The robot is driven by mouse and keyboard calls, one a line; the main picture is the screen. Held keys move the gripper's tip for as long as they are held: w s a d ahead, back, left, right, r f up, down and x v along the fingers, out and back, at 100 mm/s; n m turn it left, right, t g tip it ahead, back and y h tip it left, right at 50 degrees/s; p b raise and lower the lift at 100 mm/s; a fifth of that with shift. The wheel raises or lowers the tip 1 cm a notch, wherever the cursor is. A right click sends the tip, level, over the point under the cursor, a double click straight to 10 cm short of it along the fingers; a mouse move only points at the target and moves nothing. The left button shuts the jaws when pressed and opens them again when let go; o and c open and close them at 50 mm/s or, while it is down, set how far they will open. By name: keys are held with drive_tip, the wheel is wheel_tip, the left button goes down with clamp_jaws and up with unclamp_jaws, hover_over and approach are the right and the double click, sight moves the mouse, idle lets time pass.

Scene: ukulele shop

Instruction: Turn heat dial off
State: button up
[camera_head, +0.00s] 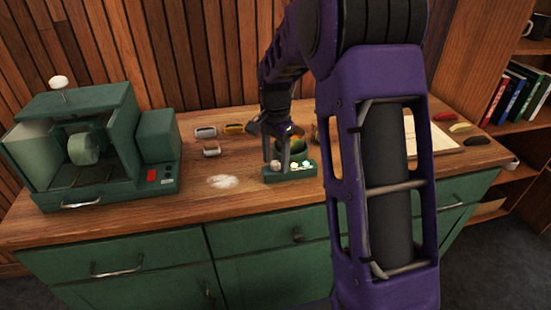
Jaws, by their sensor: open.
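A small green unit (290,177) stands near the counter's front edge, with small lit spots on its top. A rounded, dark green and orange part (293,146) rises behind it. A small pale round knob (276,166) at the unit's left end may be the heat dial; its setting is too small to read. My arm hides the area right of the unit.
A larger green machine (105,105) with a drum and red switch stands at left. Small blocks (205,132) and a pale powder patch (222,182) lie on the wooden counter (140,214). Paper (440,132) and dark objects lie right, beside a bookshelf.

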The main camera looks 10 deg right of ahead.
clamp_jaws()
idle(0.5)
drive_tip(key=n+p, duration=0.1)
drive_tip(key=n, duration=0.3)
drive_tip(key=shift+n, duration=0.4)
drive_tip(key=n+p, duration=0.1)
drive_tip(key=n, duration=0.4)
drive_tip(key=n+p, duration=0.1)
drive_tip(key=n, duration=0.4)
drive_tip(key=shift+n, duration=0.4)
drive_tip(key=n, duration=0.4)
drive_tip(key=shift+p, duration=0.3)
drive_tip(key=shift+n, duration=0.3)
